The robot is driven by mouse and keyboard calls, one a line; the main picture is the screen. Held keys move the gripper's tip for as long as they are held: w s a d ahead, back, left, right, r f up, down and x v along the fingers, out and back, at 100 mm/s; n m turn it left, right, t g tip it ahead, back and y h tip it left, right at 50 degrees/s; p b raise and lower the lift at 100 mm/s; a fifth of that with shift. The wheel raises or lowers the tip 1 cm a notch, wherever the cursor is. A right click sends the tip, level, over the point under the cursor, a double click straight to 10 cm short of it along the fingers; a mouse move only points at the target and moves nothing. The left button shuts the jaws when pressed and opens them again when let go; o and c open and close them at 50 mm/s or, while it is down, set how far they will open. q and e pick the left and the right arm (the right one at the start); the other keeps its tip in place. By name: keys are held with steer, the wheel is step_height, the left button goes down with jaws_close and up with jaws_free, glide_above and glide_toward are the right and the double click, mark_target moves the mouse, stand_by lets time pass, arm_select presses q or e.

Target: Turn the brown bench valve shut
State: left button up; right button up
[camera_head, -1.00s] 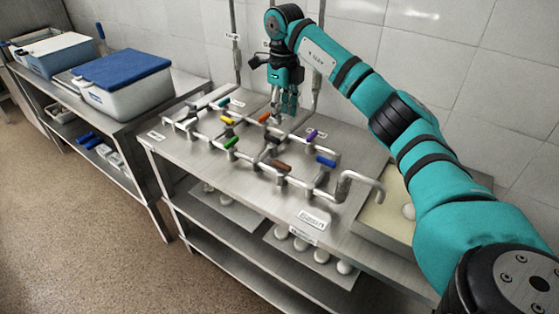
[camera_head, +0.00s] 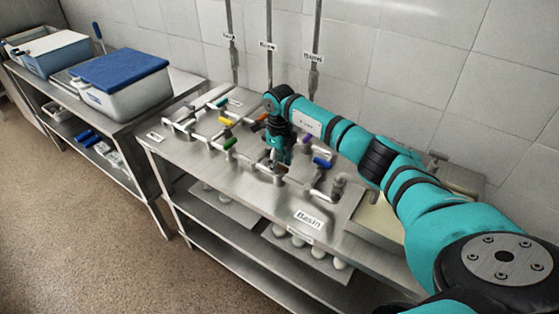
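The metal pipe manifold with several coloured lever valves sits on the steel bench. My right gripper (camera_head: 278,162) is low over the front middle of the manifold, pointing down. The brown bench valve (camera_head: 281,169) is mostly hidden by it; only a small brown patch shows at the fingertips. I cannot tell whether the fingers touch the lever or how far apart they are. The lever's direction is also hidden. My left gripper is not in view.
Close by are a green lever (camera_head: 229,143) to the left, a blue lever (camera_head: 322,163) and a purple lever (camera_head: 308,139) to the right, and yellow (camera_head: 225,121) and orange (camera_head: 259,118) levers behind. A "Basin" label (camera_head: 308,219) lies at the bench's front.

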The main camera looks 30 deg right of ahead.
steer(key=shift+f, duration=0.15)
steer(key=shift+c, duration=0.3)
jaws_close()
